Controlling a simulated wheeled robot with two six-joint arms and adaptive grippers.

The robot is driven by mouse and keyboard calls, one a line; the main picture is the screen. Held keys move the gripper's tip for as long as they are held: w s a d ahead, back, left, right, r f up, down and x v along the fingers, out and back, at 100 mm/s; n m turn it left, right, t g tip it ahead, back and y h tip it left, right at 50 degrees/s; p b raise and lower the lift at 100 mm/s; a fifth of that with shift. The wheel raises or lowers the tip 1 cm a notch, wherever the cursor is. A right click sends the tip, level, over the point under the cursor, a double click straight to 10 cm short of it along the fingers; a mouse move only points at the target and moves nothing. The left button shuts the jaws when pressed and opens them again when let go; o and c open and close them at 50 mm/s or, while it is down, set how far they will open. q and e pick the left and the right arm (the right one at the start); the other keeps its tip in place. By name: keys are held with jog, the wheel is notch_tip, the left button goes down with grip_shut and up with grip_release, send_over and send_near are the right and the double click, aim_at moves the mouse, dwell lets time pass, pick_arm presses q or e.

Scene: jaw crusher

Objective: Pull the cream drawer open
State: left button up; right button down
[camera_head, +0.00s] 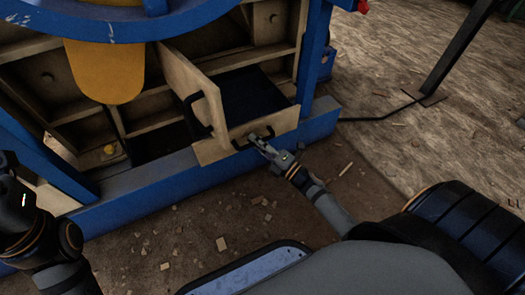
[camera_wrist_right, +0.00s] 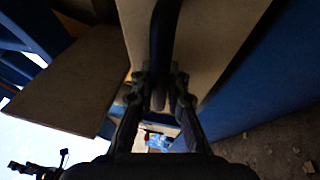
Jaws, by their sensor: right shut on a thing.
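The cream drawer (camera_head: 225,145) juts out from the blue-framed machine, with its dark inside (camera_head: 250,92) showing from above. My right gripper (camera_head: 262,138) is at the drawer's front and shut on its black handle. In the right wrist view the black handle (camera_wrist_right: 164,35) runs between the fingers (camera_wrist_right: 160,88), against the cream front (camera_wrist_right: 205,35). My left gripper (camera_head: 14,185) is at the left edge, away from the drawer; its fingers are not clear.
A cream panel (camera_head: 178,80) with a black handle stands out at the drawer's left. A blue beam (camera_head: 150,183) runs below the drawer. A yellow rounded part (camera_head: 105,72) hangs at the upper left. Small chips lie on the open brown floor (camera_head: 215,222).

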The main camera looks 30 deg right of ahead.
jog(key=shift+w, duration=0.45)
jog(key=c, duration=1.3)
grip_release()
jog(key=shift+c, duration=0.2)
jog(key=v, duration=1.2)
jog(key=shift+r, duration=0.1)
